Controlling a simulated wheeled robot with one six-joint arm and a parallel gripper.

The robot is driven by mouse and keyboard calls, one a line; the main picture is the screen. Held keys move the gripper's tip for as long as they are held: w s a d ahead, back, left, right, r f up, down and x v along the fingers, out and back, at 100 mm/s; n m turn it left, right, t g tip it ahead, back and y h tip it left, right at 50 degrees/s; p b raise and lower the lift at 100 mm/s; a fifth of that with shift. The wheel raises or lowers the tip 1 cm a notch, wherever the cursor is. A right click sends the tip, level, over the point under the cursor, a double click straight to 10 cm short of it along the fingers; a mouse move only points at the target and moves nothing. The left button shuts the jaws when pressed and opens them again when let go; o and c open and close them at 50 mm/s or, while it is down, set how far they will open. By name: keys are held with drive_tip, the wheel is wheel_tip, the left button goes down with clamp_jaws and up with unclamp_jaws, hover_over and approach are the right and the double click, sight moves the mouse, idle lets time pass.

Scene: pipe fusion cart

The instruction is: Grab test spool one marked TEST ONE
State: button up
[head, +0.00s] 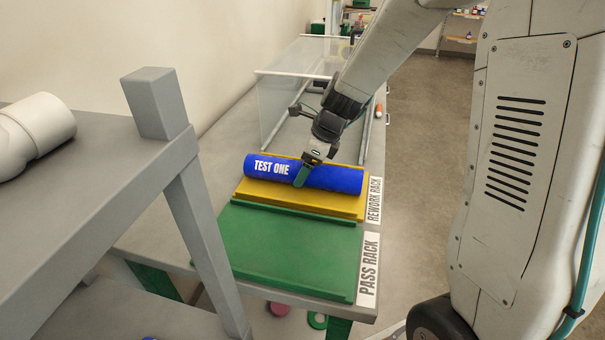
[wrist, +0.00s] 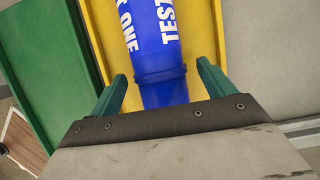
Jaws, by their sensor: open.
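The blue test spool marked TEST ONE (head: 335,178) lies on its side on the yellow rework rack (head: 290,201). In the wrist view the spool (wrist: 152,50) runs up the picture between my two green fingers, and a raised band circles it near them. My gripper (head: 302,178) is at the middle of the spool in the head view. In the wrist view my gripper (wrist: 160,88) is open, with one finger on each side of the spool and a visible gap at each. I cannot tell how far down the fingers reach.
The green pass rack (head: 285,245) lies empty in front of the rework rack on the grey table. A clear-panelled frame (head: 290,98) stands behind. A grey shelf frame (head: 160,110) with a white pipe elbow (head: 35,135) stands at the left.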

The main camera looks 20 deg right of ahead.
drive_tip(key=shift+x, duration=1.15)
drive_tip(key=c, duration=1.3)
